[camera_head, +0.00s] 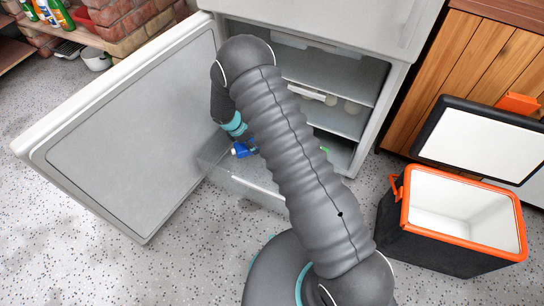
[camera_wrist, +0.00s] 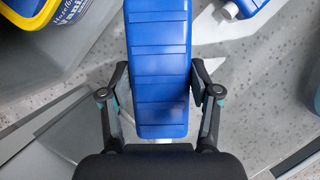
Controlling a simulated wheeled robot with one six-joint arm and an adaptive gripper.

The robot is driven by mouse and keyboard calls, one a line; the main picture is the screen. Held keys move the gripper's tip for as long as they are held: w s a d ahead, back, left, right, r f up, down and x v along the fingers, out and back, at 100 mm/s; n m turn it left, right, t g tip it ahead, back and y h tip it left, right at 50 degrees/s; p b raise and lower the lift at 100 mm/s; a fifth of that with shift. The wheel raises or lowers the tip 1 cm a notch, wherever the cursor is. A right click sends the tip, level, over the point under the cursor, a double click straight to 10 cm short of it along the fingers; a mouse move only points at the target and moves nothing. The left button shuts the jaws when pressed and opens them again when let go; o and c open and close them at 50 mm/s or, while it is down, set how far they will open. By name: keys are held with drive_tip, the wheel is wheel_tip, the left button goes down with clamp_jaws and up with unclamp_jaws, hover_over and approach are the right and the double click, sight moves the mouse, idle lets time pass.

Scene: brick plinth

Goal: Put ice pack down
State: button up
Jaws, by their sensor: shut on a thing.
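In the wrist view my gripper (camera_wrist: 160,76) is shut on a blue ribbed ice pack (camera_wrist: 158,50), with one finger on each side of it. The pack's far end runs out of the top of the picture. In the head view my arm reaches down over the pulled-out clear drawer (camera_head: 262,190) of the open fridge. A blue piece with a white cap (camera_head: 241,150) shows there below my wrist; I cannot tell if it is the held pack. My fingertips are mostly hidden in that view.
Another blue item with a white cap (camera_wrist: 246,8) and a yellow-and-blue tub (camera_wrist: 60,15) lie near the held pack. The fridge door (camera_head: 125,135) stands open at left. An open, empty-looking orange-rimmed cool box (camera_head: 440,255) stands at right on speckled floor.

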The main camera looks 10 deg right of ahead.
sight(244, 146)
drive_tip(key=shift+f, duration=4.2)
drive_tip(key=shift+d+b, duration=0.1)
drive_tip(key=shift+b, duration=0.2)
drive_tip(key=shift+f, duration=0.2)
drive_tip(key=o, duration=1.4)
drive_tip(key=shift+o, duration=0.2)
drive_tip(key=shift+r, duration=0.1)
drive_tip(key=p+v, duration=0.1)
drive_tip(key=v, duration=1.1)
drive_tip(key=shift+r, duration=0.15)
